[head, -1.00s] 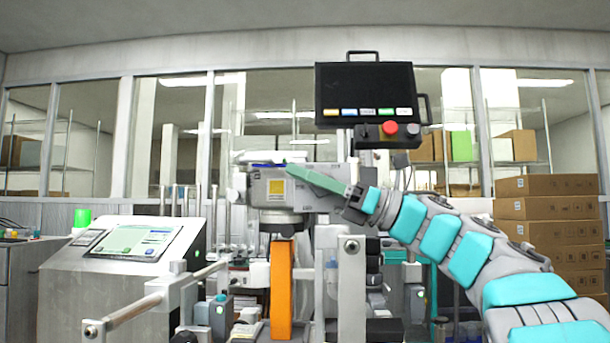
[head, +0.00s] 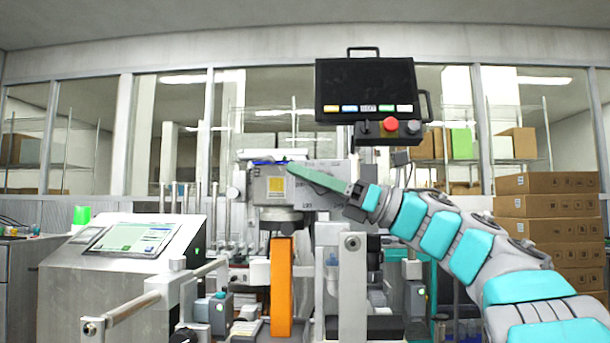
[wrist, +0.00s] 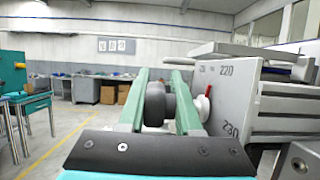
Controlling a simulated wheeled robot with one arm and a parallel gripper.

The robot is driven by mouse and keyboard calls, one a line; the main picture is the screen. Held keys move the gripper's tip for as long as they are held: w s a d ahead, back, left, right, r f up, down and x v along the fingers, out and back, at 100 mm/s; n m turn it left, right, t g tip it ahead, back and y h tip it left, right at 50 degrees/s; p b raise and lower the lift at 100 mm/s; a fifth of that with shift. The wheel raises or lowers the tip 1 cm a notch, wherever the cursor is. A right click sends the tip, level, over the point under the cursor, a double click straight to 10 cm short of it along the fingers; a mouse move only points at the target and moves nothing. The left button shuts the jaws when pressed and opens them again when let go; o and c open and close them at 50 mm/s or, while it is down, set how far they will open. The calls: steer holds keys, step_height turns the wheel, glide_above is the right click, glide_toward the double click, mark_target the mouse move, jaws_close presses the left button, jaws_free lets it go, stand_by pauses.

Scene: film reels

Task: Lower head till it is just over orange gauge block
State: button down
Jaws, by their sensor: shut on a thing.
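The grey machine head (head: 262,205) with a yellow label stands at the middle of the head view, with a dark round part (head: 281,215) under it. The orange gauge block (head: 281,290) stands upright below that part. From this angle the gap between them looks small, but its exact size is hard to tell. My gripper (head: 297,170) reaches in from the right, its green fingers against the head's side. In the wrist view the fingers (wrist: 160,80) are shut on a dark round knob (wrist: 154,105) beside the head's numbered side (wrist: 232,95).
A grey console with a screen (head: 135,238) stands left. A black control panel (head: 367,92) with a red button hangs above right. A metal rail (head: 130,308) runs in front of the machine. Stacked cartons (head: 548,230) stand right.

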steer(key=shift+s+a+f, duration=0.1)
steer(key=shift+s, duration=0.15)
steer(key=shift+a+f+h+p, duration=0.15)
steer(key=shift+h+p, duration=0.35)
steer(key=shift+h, duration=1.2)
steer(key=shift+s+h+p, duration=0.1)
steer(key=shift+h+p, duration=0.5)
steer(key=shift+p, duration=0.35)
steer(key=shift+f+h+p, duration=0.35)
steer(key=shift+h+p, duration=0.35)
steer(key=shift+p, duration=0.2)
steer(key=c, duration=1)
jaws_free()
steer(key=shift+o, duration=1.1)
steer(key=shift+f, duration=0.1)
